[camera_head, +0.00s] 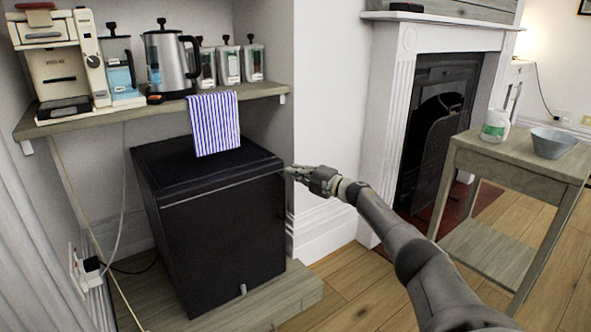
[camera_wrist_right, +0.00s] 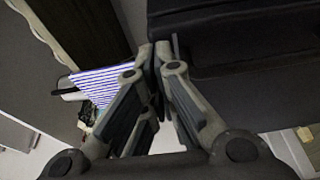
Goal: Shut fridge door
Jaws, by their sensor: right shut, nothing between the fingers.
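The black fridge (camera_head: 205,170) stands on a low wooden platform under the shelf. Its door (camera_head: 225,250) is the front face and looks flush or nearly flush with the body; I cannot tell whether a thin gap is left. My right gripper (camera_head: 290,172) is shut and empty, with its fingertips at the fridge's upper right edge, close to the door's side. I cannot tell whether they touch it. In the right wrist view the closed fingertips (camera_wrist_right: 160,52) are beside the dark fridge surface (camera_wrist_right: 235,45). My left gripper is not in view.
A striped cloth (camera_head: 214,123) hangs from the wooden shelf (camera_head: 165,108) above the fridge. The shelf holds a coffee machine (camera_head: 62,65), a kettle (camera_head: 167,62) and jars. A fireplace (camera_head: 430,120) and a side table (camera_head: 520,160) stand to the right. Wooden floor is clear in front.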

